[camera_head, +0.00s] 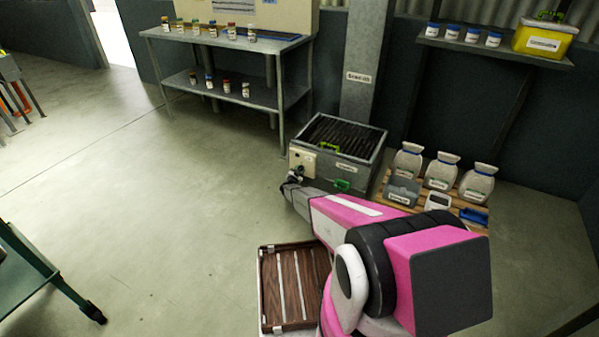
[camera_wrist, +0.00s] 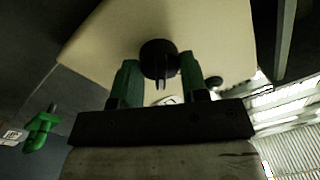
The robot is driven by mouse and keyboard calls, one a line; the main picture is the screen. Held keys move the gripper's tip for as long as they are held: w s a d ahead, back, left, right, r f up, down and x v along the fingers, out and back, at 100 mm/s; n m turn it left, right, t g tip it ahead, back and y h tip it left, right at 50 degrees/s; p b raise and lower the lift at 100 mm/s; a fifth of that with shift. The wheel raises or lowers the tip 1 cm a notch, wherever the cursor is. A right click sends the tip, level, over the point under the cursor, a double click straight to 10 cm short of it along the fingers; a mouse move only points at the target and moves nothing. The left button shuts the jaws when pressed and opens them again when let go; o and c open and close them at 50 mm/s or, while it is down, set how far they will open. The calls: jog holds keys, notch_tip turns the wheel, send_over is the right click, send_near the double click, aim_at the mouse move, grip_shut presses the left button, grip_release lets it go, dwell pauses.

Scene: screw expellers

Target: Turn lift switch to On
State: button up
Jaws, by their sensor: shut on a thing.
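A cream control panel (camera_head: 303,157) is on the front left of a grey metal machine. In the wrist view the panel (camera_wrist: 100,38) fills the upper middle, tilted. A round black switch knob (camera_wrist: 158,58) with a raised grip stands out from it. My gripper (camera_wrist: 158,83) has its green fingers on either side of this knob and is shut on it. A second small dark knob (camera_wrist: 214,82) shows behind the right finger. In the head view my gripper (camera_head: 290,187) is just below the panel, small and dark. No switch label or On mark is readable.
The grey machine (camera_head: 365,168) has a dark slatted top and a green handle (camera_head: 342,185). White sacks (camera_head: 441,171) stand to its right. A wooden tray (camera_head: 284,290) lies in front. A steel table (camera_head: 232,40) with jars is behind left.

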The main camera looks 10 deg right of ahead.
jog(key=m, duration=0.5)
jog(key=shift+s, duration=0.1)
jog(key=shift+f, duration=0.1)
dwell(0.4)
jog(key=o, duration=0.9)
jog(key=v, duration=1)
jog(key=shift+s+a, duration=0.25)
jog(key=shift+a, duration=0.05)
